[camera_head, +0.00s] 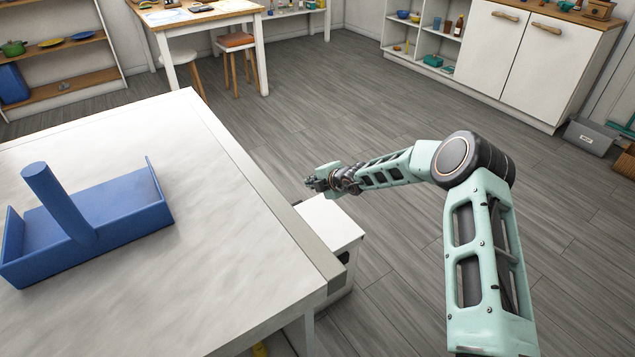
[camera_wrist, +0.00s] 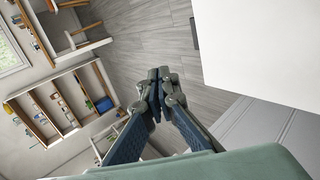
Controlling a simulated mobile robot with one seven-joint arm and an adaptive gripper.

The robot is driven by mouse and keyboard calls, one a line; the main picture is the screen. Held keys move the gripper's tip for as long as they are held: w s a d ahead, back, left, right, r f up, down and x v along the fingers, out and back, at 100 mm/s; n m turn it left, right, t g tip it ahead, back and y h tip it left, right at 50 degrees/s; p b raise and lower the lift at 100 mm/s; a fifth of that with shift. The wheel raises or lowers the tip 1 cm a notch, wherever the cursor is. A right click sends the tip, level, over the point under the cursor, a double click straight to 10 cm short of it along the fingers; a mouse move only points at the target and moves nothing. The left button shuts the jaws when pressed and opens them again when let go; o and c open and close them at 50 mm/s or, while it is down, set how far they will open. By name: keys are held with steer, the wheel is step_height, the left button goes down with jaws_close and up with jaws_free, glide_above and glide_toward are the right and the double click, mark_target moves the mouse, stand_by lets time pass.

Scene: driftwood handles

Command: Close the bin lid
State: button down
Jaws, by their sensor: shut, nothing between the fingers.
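A white box-shaped unit (camera_head: 332,222) stands on the floor against the right side of the pale table in the head view. It looks like the bin, with a flat white top and a dark recess on its side. The table edge hides part of it, and I cannot tell how far its lid is open. My gripper (camera_head: 308,183) is shut and empty at the far end of this unit, with a gap I cannot judge. In the wrist view my gripper (camera_wrist: 158,88) has its fingers together, left of a large white panel (camera_wrist: 265,45) that may be the lid.
The pale table (camera_head: 230,280) fills the left, bearing a blue tray (camera_head: 130,225) with a slanted blue bar. Stools (camera_head: 236,42) stand at the back. The middle floor is clear.

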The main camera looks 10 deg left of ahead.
steer(key=v, duration=1.1)
steer(key=shift+d+r, duration=0.15)
steer(key=shift+r, duration=0.1)
steer(key=shift+s, duration=0.1)
